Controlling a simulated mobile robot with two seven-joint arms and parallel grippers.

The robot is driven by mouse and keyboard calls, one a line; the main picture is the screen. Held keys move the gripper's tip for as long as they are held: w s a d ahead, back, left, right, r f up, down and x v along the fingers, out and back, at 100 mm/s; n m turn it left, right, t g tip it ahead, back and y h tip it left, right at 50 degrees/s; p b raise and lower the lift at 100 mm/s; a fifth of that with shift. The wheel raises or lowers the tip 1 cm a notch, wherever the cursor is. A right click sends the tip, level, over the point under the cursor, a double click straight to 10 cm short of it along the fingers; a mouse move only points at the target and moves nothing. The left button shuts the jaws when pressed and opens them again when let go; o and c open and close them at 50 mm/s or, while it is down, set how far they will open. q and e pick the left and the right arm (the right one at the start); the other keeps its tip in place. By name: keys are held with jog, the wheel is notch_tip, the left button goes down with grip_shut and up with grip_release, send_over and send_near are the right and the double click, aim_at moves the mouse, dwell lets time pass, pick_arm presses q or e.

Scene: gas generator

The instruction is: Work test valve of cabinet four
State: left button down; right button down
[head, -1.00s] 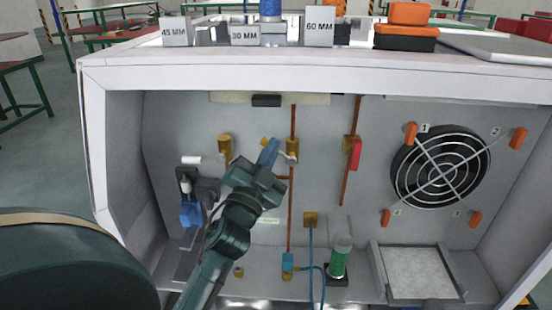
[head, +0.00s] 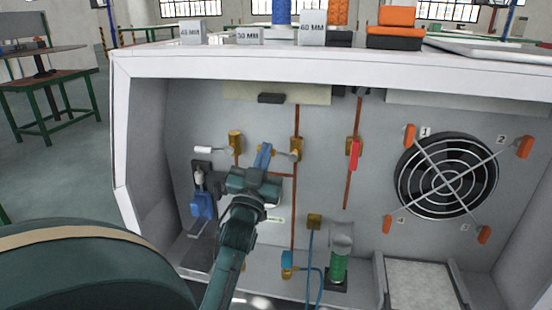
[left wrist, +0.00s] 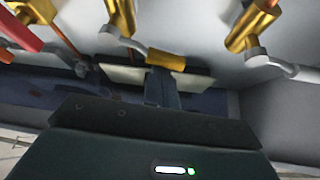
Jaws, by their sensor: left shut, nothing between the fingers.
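Three brass valves sit on the cabinet's back wall in the head view. The left valve (head: 235,143) has a white handle (head: 204,150) pointing left. The middle valve (head: 296,147) has a grey lever pointing left, with a brass-coloured end (left wrist: 165,62) in the left wrist view. The right valve (head: 351,146) has a red handle (head: 355,155) hanging down. My left gripper (head: 264,153) is shut and empty, its blue fingertips at the end of the middle lever. Whether they touch it, I cannot tell. My right gripper is not in view. No label reading "test valve" is legible.
A caged fan (head: 446,175) with orange clips fills the right of the back wall. A blue device (head: 202,204) hangs left of my gripper. A green cylinder (head: 338,268) and blue tubing (head: 310,265) stand at the lower middle. Labelled blocks (head: 312,28) rest on the cabinet top.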

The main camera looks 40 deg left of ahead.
pick_arm(q)
jog(key=shift+a+f+n, duration=0.15)
jog(key=shift+f+n, duration=0.2)
jog(key=shift+n, duration=0.05)
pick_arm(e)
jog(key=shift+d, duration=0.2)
pick_arm(q)
jog(key=shift+f, duration=0.25)
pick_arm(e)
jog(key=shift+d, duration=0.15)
pick_arm(q)
jog(key=shift+r, duration=0.1)
